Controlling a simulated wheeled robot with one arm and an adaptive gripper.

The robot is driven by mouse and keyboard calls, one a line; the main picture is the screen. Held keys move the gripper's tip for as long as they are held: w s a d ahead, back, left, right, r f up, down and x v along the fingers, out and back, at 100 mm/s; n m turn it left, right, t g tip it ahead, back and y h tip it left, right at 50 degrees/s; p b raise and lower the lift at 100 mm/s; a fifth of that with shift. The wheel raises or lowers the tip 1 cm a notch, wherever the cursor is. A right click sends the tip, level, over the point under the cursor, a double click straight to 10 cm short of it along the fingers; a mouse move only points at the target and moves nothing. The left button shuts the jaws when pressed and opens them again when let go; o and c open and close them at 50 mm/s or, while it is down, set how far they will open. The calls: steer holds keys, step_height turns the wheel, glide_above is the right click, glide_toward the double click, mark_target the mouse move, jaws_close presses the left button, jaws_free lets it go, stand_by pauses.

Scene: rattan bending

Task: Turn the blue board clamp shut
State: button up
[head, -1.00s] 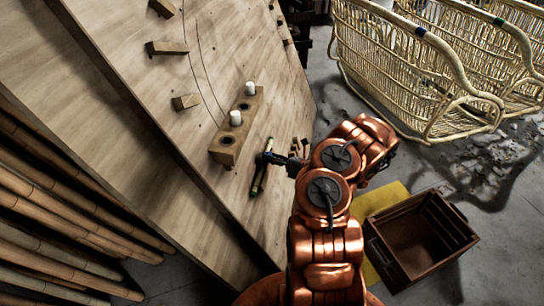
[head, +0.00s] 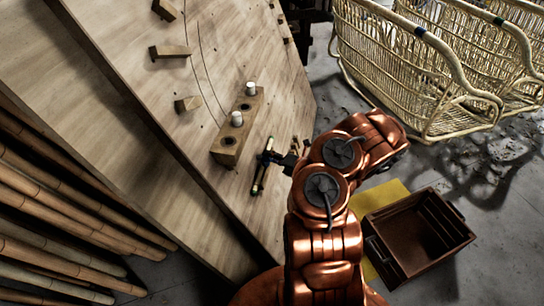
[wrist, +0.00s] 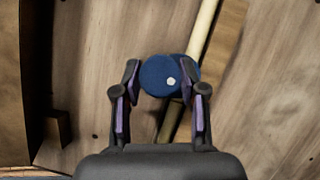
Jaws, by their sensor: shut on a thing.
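The blue board clamp (wrist: 157,78) shows in the wrist view as a round blue knob with a small white dot. My gripper (wrist: 162,88) has one finger on each side of it and is shut on it. In the head view the clamp (head: 267,157) is a small dark blue shape on the sloping wooden board (head: 215,60), at its lower part. My gripper (head: 287,159) meets it from the right and is partly hidden by my arm.
A wooden block with holes and white pegs (head: 228,148) stands just left of the clamp. Wooden blocks (head: 170,51) sit higher on the board. Bamboo poles (head: 60,215) lie at left, a brown crate (head: 415,240) at lower right, rattan frames (head: 420,70) at upper right.

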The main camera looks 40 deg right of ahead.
steer(key=shift+f, duration=0.1)
stand_by(0.3)
steer(key=o, duration=1.1)
steer(key=shift+o, duration=0.2)
steer(key=v, duration=1.2)
steer(key=shift+a, duration=0.1)
